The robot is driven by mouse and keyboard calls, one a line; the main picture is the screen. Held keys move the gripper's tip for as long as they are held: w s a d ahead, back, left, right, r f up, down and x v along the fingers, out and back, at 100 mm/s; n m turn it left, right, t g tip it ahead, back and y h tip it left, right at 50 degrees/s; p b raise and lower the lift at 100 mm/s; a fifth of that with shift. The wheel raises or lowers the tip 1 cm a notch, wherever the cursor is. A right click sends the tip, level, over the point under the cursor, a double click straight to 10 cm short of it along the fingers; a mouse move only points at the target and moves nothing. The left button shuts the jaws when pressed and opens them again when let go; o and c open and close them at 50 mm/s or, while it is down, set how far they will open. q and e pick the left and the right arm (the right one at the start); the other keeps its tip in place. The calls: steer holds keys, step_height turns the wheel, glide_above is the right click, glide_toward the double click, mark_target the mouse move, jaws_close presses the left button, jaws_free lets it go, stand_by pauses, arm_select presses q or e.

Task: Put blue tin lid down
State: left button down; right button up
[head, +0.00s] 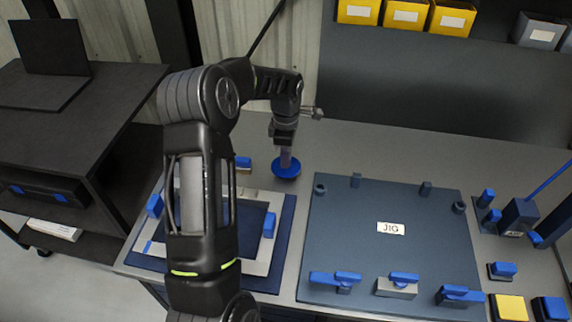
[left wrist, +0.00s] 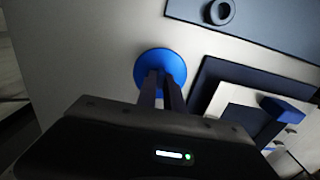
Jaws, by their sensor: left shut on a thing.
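The blue tin lid (head: 286,170) is a round blue disc at the far side of the bench, between the framed panel and the jig plate. It also shows in the left wrist view (left wrist: 160,64), where the fingertips reach its middle. My left gripper (head: 286,155) points down from above and is shut on the lid. In the left wrist view its two fingers (left wrist: 162,88) are close together over the disc. The lid appears at or close to the grey bench top (head: 400,151); I cannot tell whether it touches. My right gripper is not in view.
The dark jig plate (head: 390,240) with clamps lies right of the lid. A pale frame with blue handles on a dark blue mat (head: 287,225) lies nearer, partly behind my arm. Yellow bins (head: 405,14) sit at the back. Bare bench lies around the lid.

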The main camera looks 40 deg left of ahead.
arm_select(q)
step_height(320, 180, down, 3)
steer(key=shift+r+p, duration=0.1)
steer(key=shift+p, duration=0.3)
steer(key=shift+f, duration=0.45)
steer(key=shift+f, duration=0.1)
steer(key=c, duration=1.5)
jaws_free()
